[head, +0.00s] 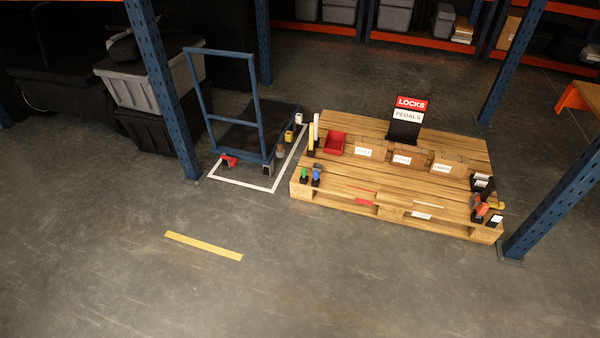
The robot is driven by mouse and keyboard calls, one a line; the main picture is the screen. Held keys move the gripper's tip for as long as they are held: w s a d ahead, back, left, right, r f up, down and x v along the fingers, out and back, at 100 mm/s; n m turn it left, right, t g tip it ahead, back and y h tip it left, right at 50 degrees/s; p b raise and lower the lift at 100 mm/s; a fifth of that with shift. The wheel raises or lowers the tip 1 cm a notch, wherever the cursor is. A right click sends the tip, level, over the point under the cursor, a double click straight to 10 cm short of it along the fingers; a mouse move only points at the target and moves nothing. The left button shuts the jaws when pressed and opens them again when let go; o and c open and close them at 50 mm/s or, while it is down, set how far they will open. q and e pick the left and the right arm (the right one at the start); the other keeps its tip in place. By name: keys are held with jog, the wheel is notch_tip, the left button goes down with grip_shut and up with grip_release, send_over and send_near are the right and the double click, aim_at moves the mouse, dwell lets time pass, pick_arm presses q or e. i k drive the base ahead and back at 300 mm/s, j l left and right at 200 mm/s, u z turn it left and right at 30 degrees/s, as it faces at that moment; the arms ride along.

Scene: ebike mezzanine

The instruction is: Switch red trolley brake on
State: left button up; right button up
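A platform trolley (240,130) with a blue tube handle and a dark deck stands left of centre, inside a white floor outline (243,186). A small red part, which looks like a brake pedal (229,161), sits low at its front left wheel. Whether this pedal is up or down is too small to tell. A grey part (268,170) shows at the front right wheel, and a yellow part (289,136) at the right side. Neither of my grippers is in the head view.
A wooden pallet (345,198) with boxes, a red bin (335,144), small tools and a "LOCKS PEDALS" sign (408,114) stands right of the trolley. Blue posts (165,85) rise left and right. Open floor with a yellow strip (203,246) lies in front.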

aim_at(234, 160)
jog(key=i+u, duration=0.1)
jog(key=i, duration=1.4)
jog(key=i+u, duration=0.15)
jog(key=i, duration=1.4)
